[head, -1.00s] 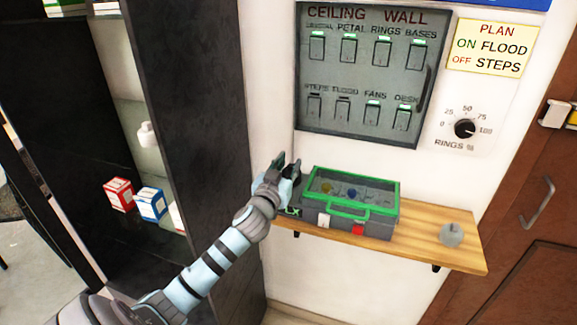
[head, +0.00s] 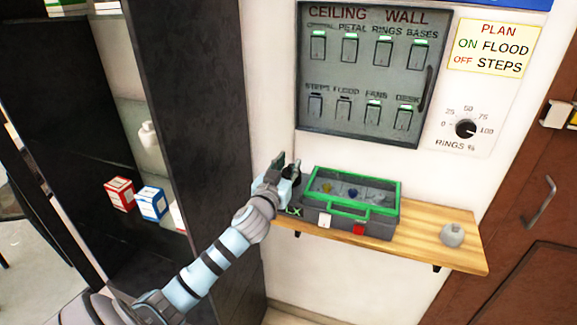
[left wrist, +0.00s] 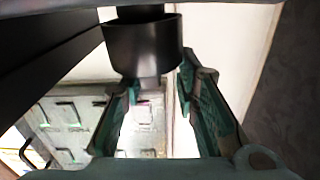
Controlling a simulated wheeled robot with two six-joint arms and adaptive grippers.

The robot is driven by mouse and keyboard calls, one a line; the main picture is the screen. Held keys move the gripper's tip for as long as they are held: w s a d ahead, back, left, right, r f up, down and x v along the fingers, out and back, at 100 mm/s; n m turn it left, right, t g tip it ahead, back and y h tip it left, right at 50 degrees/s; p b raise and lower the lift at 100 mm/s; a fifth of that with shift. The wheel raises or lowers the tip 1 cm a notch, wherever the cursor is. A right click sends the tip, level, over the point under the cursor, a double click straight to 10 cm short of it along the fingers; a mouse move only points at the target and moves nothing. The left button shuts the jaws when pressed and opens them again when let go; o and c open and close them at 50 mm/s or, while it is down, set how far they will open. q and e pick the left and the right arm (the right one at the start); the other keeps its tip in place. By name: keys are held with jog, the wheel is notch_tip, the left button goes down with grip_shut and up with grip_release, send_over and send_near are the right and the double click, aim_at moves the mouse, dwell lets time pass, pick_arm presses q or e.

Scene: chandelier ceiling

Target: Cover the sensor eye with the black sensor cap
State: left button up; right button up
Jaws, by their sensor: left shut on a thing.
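My left gripper (head: 287,165) is in front of the white wall, just left of a green-rimmed case and above the shelf's left end. In the left wrist view its two fingers (left wrist: 158,92) are closed on the narrow grey stub of a black cup-shaped piece, which I take to be the black sensor cap (left wrist: 143,47). The cap's wide part sticks out beyond the fingertips. In the head view it is a small dark shape at the fingers, mostly hidden. I cannot make out the sensor eye in either view. My right gripper is not in view.
The grey case (head: 385,224) with several small items stands on a wooden shelf (head: 420,250), with a grey round object (head: 452,235) to its right. A switch panel (head: 366,80) and a knob (head: 466,128) are above. A black cabinet (head: 190,90) stands left, a brown door (head: 525,240) right.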

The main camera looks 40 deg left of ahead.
pick_arm(q)
jog(key=shift+f+b, duration=0.4)
jog(key=shift+f, duration=0.05)
jog(key=o, duration=0.6)
jog(key=shift+o, duration=0.2)
jog(key=p+v, duration=0.1)
jog(key=v, duration=1)
